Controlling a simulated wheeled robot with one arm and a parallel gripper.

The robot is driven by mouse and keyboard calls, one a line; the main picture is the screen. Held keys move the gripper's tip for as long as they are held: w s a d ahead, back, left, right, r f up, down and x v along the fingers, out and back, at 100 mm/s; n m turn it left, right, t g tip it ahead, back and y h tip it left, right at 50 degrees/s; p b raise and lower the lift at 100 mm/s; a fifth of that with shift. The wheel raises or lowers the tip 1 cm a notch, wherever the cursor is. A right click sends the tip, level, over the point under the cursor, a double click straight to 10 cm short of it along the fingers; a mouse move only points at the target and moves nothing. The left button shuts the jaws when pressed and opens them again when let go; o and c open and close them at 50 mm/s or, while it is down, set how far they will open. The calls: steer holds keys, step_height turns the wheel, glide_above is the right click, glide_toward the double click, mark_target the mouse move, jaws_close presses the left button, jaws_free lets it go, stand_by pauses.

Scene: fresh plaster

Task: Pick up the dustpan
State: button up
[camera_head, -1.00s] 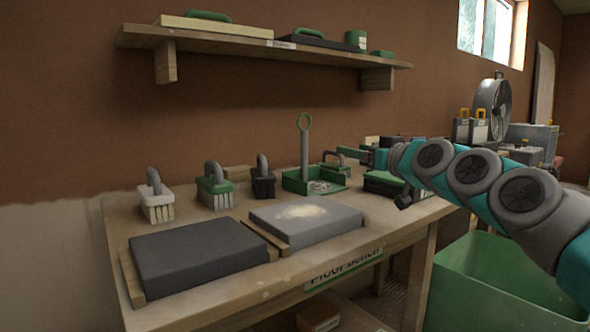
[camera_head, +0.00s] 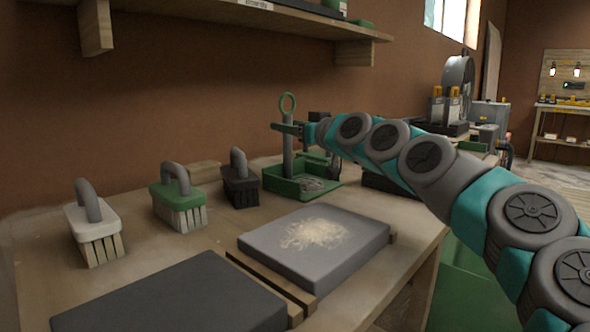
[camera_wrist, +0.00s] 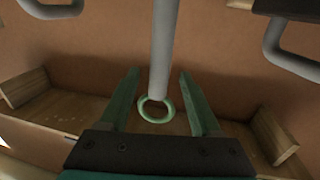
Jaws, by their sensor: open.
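The dustpan (camera_head: 303,187) is a green tray with an upright grey handle and a green ring at its top. My gripper (camera_head: 289,129) is at the upper handle, just below the ring. In the wrist view, the two green fingers of my gripper (camera_wrist: 160,74) lie open on either side of the grey handle (camera_wrist: 162,50), with visible gaps. The ring (camera_wrist: 155,109) shows between the fingers. The tray is outside the wrist view.
Three brushes, white (camera_head: 94,222), green (camera_head: 178,199) and black (camera_head: 240,180), stand left of the dustpan. A grey slab (camera_head: 316,243) and a dark slab (camera_head: 170,300) lie in front. A wall shelf (camera_head: 220,22) hangs above. A green bin (camera_head: 468,290) is at right.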

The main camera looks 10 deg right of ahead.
steer(key=x, duration=0.4)
steer(key=shift+w+f, duration=0.1)
steer(key=shift+w, duration=0.3)
steer(key=shift+a, duration=0.1)
jaws_close()
stand_by(1.1)
